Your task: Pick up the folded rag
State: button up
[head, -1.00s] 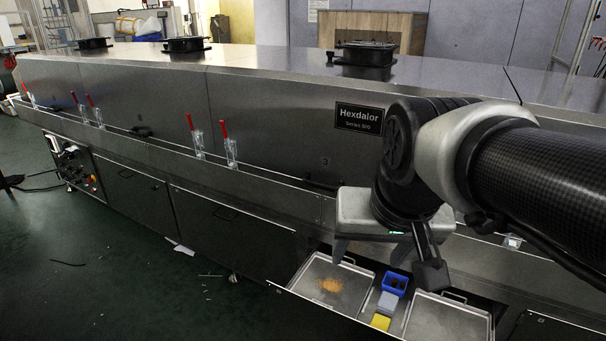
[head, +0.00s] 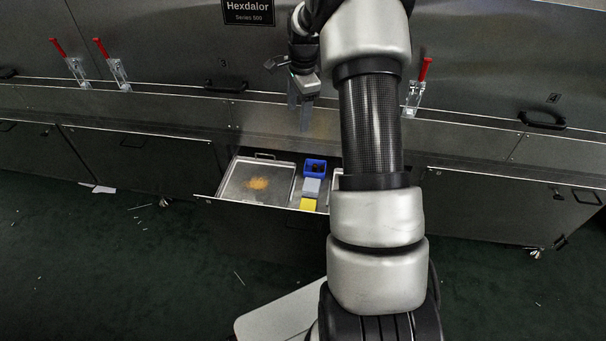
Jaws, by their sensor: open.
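An open drawer (head: 258,205) in the steel machine holds a small pale blue-grey block-like item (head: 312,187), which looks like the folded rag. It lies between a blue bin (head: 315,168) behind it and a yellow item (head: 308,204) in front. My gripper (head: 299,104) is open, above and behind the drawer, close in the picture to the machine's front ledge. It is apart from the rag, and its fingers are small and hard to make out.
A metal tray (head: 235,180) with orange crumbs fills the drawer's left side. My arm hides most of another tray (head: 336,190) on the right. Red-handled clamps (head: 115,70) and black handles line the machine front. The dark green floor before it is mostly clear.

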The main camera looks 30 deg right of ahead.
jog(key=d+f+m+g+y, duration=0.1)
jog(key=d+f+m, duration=0.25)
jog(key=f, duration=0.55)
jog(key=d+f+m, duration=0.3)
jog(key=d+f, duration=0.1)
jog(key=f, duration=0.4)
jog(key=b, duration=0.2)
send_over(312, 185)
jog(key=f, duration=1.2)
jog(key=shift+w+d, duration=0.1)
jog(key=shift+d, duration=0.1)
jog(key=shift+a+f+b, duration=0.1)
jog(key=shift+f+b, duration=0.8)
jog(key=shift+f, duration=2.05)
jog(key=shift+c, duration=0.3)
jog(key=c, duration=0.6)
